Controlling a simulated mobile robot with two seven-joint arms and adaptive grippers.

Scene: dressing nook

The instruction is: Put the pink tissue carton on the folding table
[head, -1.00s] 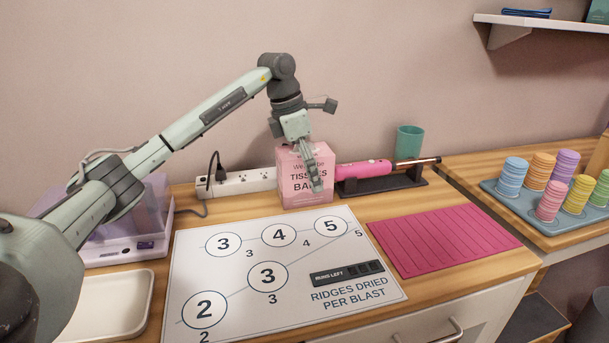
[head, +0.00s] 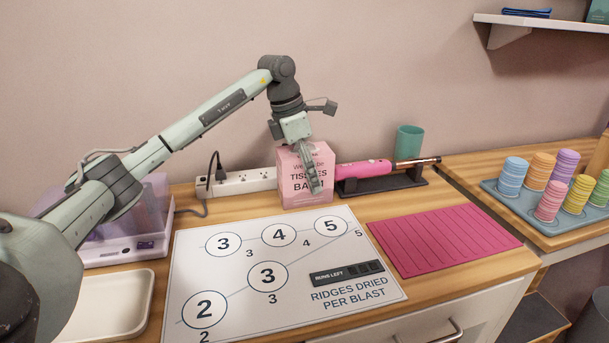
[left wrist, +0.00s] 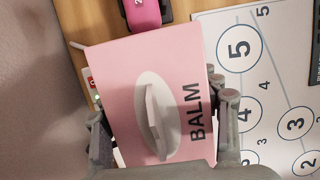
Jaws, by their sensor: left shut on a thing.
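The pink tissue carton (head: 293,185) stands upright at the back of the wooden counter, in front of the power strip. My left gripper (head: 313,182) comes down over it from above and is shut on it. In the left wrist view the carton's top (left wrist: 150,100), with its white oval opening, lies between the two fingers (left wrist: 165,130). In the head view one finger covers part of the carton's printed front. I cannot tell whether the carton's base is clear of the counter. My right gripper is not in view. No folding table can be made out.
A white numbered sheet (head: 240,270) lies in front of the carton. A pink curling tool (head: 365,168) rests on a dark stand to its right, near a teal cup (head: 409,142). A magenta ridged mat (head: 440,240) lies right. A power strip (head: 245,182) is behind left.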

